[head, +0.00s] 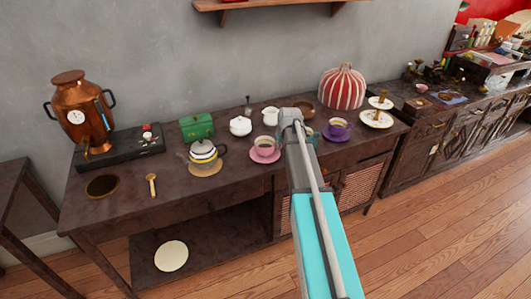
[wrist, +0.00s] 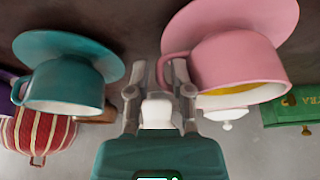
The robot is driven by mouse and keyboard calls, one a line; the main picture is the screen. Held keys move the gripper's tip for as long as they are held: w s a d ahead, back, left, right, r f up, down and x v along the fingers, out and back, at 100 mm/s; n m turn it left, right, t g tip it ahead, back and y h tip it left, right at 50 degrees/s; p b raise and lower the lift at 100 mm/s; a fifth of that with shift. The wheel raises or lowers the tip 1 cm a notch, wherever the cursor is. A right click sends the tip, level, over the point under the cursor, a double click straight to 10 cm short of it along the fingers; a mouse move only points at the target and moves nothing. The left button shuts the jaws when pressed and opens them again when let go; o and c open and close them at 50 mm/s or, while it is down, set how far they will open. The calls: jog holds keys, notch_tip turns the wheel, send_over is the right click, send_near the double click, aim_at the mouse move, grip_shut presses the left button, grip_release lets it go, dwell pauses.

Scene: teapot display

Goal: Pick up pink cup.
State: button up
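The pink cup (head: 265,144) stands upright on its pink saucer (head: 277,156) on the dark table, just left of my arm in the head view. In the wrist view the pink cup (wrist: 230,65) is at upper right, with yellowish liquid inside. Its handle (wrist: 164,62) points toward the gap between my fingers. My gripper (wrist: 157,75) is open, with nothing held between its fingers. The right finger overlaps the handle's area; I cannot tell whether they touch. In the head view my arm hides the fingers.
A teal cup (wrist: 68,82) on a teal saucer is close on the left in the wrist view. A white jug (wrist: 157,112) shows beyond the fingers. A white sugar bowl (head: 240,126), striped teapot (head: 203,152), green box (head: 197,126) and purple cup (head: 338,128) stand nearby.

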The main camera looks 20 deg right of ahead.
jog(key=shift+w+f, duration=0.1)
jog(key=shift+f, duration=0.2)
dwell(0.4)
grip_shut()
